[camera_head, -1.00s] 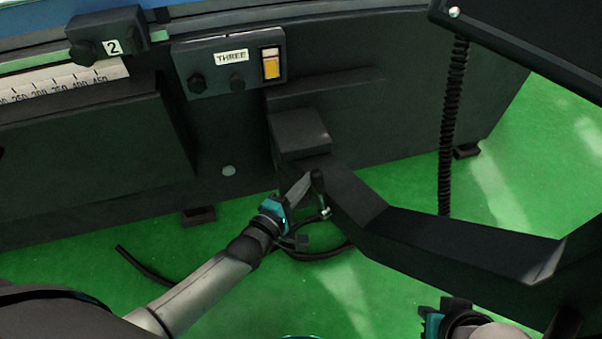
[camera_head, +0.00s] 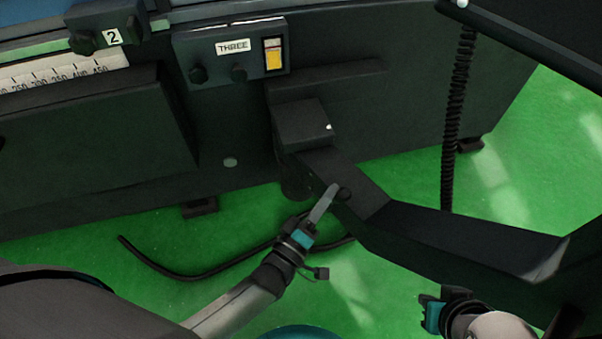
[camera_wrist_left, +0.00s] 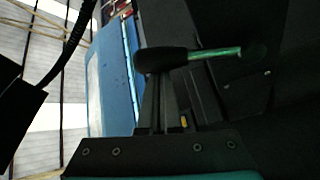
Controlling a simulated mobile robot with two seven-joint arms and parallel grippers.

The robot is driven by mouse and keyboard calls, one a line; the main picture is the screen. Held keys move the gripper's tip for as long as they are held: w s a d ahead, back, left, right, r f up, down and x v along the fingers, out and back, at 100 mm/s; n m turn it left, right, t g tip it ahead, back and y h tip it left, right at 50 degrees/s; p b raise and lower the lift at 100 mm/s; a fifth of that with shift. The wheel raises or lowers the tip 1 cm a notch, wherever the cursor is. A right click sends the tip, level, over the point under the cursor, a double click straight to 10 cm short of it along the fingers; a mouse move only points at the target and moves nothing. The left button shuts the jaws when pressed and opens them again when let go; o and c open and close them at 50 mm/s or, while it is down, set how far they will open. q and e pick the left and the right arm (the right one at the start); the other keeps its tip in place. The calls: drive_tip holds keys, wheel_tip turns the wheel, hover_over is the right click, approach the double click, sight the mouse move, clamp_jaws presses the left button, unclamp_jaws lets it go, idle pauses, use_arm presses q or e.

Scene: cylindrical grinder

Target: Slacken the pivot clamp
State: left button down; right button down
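The pivot clamp lever (camera_head: 343,194) has a black grip and sits on the side of the dark angled support arm (camera_head: 350,180). In the left wrist view the black grip (camera_wrist_left: 163,60) lies across my fingertips, and its greenish metal rod runs right to a dark hub. My left gripper (camera_head: 332,195) reaches up from below. Its fingers look closed together on the grip; the far side of the contact is hidden. My right gripper (camera_head: 432,312) is low at the right, away from the clamp, and its fingers do not show clearly.
The dark machine base with a panel labelled THREE (camera_head: 232,55) stands behind. A black cable (camera_head: 180,273) lies on the green floor. Open floor lies below the support arm.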

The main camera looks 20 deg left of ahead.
use_arm(q)
drive_tip(key=shift+s+d+f, duration=0.25)
drive_tip(key=shift+s+d, duration=0.15)
drive_tip(key=shift+d, duration=0.2)
use_arm(e)
drive_tip(key=shift+s+r, duration=0.2)
drive_tip(key=shift+r, duration=0.05)
drive_tip(key=shift+d, duration=0.1)
use_arm(q)
drive_tip(key=shift+r, duration=0.1)
